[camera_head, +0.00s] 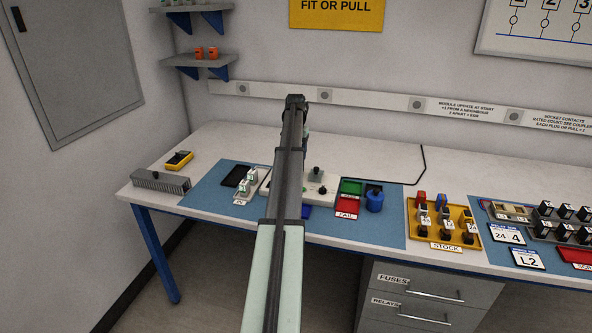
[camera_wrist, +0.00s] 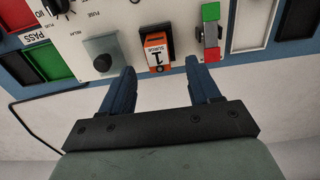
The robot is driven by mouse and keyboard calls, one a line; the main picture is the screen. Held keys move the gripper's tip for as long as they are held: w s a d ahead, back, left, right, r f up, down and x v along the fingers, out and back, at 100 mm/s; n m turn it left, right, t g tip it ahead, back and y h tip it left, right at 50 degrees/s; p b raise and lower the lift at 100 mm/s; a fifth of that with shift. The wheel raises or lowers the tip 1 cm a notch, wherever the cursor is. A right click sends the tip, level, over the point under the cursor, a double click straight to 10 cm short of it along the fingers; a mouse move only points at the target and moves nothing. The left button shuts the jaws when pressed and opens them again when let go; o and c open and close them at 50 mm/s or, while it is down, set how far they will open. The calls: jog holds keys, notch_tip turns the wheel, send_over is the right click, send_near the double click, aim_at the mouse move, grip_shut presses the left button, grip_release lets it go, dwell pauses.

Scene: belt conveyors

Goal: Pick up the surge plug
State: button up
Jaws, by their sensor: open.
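The surge plug (camera_wrist: 156,50) is a small block with an orange and white label reading SURGE and 1. In the wrist view it sits in a dark socket on a white panel (camera_wrist: 115,28). My gripper (camera_wrist: 160,68) is open and empty, its two blue fingers spread to the left and right of the plug's near end. I see no finger touching it, and the exact gap in depth cannot be told. In the head view my arm covers the plug and my gripper; part of the white panel (camera_head: 318,192) shows beside it.
The yellow stock tray (camera_head: 444,246) is farther right.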

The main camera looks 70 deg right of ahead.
jog(key=shift+s+f, duration=0.1)
jog(key=shift+f, duration=2.5)
jog(key=shift+c, duration=0.2)
jog(key=c, duration=1)
jog(key=shift+r, duration=0.15)
notch_tip(320, 180, up, 10)
jog(key=shift+f, duration=0.1)
